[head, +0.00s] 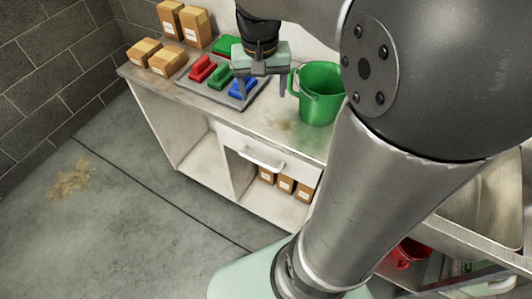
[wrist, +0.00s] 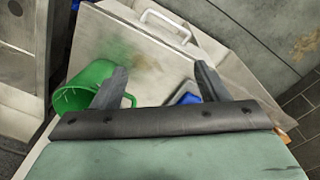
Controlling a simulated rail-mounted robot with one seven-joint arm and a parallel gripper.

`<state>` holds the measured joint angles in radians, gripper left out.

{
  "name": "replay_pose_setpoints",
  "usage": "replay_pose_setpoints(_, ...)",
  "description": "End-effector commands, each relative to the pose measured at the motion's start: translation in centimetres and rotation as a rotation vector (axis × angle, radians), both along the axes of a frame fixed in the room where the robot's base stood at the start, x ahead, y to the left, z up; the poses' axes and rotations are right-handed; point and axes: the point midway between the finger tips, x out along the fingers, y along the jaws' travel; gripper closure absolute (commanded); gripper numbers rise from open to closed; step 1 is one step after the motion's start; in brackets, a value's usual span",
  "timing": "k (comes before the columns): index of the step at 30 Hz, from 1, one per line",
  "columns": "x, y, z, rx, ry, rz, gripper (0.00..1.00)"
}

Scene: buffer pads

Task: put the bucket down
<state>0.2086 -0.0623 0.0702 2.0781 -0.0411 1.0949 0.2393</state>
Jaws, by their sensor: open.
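A green bucket (head: 320,92) stands upright on the counter (head: 262,122), right of the tray of pads. Its handle points left, toward my gripper. My gripper (head: 264,92) is open, with its two fingers pointing down, above the counter between the blue pad and the bucket. In the wrist view my gripper (wrist: 160,88) also shows open, with nothing held between its fingers. The bucket (wrist: 84,90) is at the left there, partly behind the left finger, so I cannot tell whether the finger touches the handle.
A grey tray (head: 215,93) holds red (head: 201,69), green (head: 219,77) and blue pads (head: 242,87). Several cardboard boxes (head: 170,60) stand at the counter's back left. A red bucket (head: 408,252) is low at the right, near a metal sink (head: 485,205). The counter's front strip is clear.

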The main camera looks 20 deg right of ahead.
Motion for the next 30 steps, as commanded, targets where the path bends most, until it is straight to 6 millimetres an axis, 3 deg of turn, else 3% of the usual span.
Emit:
replay_pose_setpoints(1,-3.3,1.9,-0.9,0.001,-0.009,0.084,0.32)
replay_pose_setpoints(3,-7.0,3.5,-2.4,0.009,-0.018,0.179,0.32)
replay_pose_setpoints(6,-10.9,5.0,-4.3,0.020,-0.029,0.282,0.32)
replay_pose_setpoints(9,-13.1,5.6,-5.6,0.027,-0.035,0.343,0.32)
replay_pose_setpoints(13,-14.0,5.9,-6.2,0.030,-0.035,0.366,0.32)
replay_pose_setpoints(24,-13.9,5.8,-6.2,0.030,-0.035,0.363,0.32)
replay_pose_setpoints(28,-13.9,5.8,-6.2,0.030,-0.033,0.362,0.63)
replay_pose_setpoints(30,-13.9,5.8,-6.2,0.030,-0.033,0.362,0.63)
